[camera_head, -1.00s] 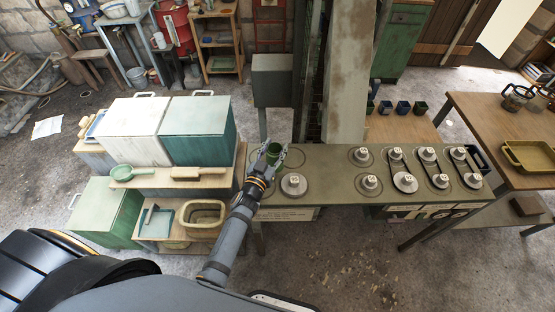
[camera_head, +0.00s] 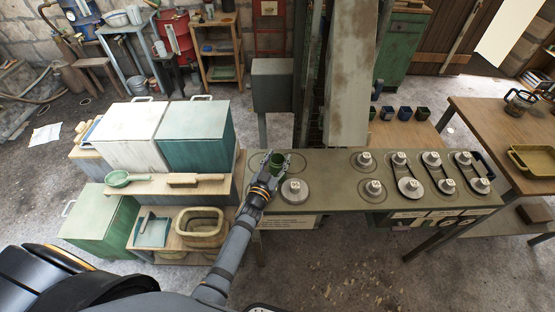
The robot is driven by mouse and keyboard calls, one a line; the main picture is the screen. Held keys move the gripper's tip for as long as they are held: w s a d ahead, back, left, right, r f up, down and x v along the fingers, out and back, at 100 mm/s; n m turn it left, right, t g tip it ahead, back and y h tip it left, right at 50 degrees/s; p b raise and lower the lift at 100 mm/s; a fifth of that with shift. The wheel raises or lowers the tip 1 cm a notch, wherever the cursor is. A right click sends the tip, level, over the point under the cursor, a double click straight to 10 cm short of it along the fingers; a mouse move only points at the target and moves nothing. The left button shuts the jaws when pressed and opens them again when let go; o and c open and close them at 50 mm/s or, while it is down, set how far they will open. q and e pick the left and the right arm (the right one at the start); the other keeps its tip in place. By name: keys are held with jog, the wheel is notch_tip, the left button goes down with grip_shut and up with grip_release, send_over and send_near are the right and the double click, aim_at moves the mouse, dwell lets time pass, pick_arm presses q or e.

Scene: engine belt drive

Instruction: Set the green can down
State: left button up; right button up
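The green can (camera_head: 277,161) is upright at the left end of the long grey-green bench (camera_head: 330,180). It is over or on a marked circle there; I cannot tell if its base touches the bench top. My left gripper (camera_head: 277,164) reaches in from the lower left. Its fingers lie on both sides of the can and appear closed around it, hiding its lower part. My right gripper is not in view.
A numbered grey pulley (camera_head: 294,191) sits close to the right of the can. Several more pulleys, some joined by belts, fill the bench's right half. White and teal boxes (camera_head: 194,136) stand left. A grey post (camera_head: 350,80) rises behind the bench.

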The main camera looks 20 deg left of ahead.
pick_arm(q)
jog(key=shift+o, duration=1.4)
jog(key=shift+r, duration=0.15)
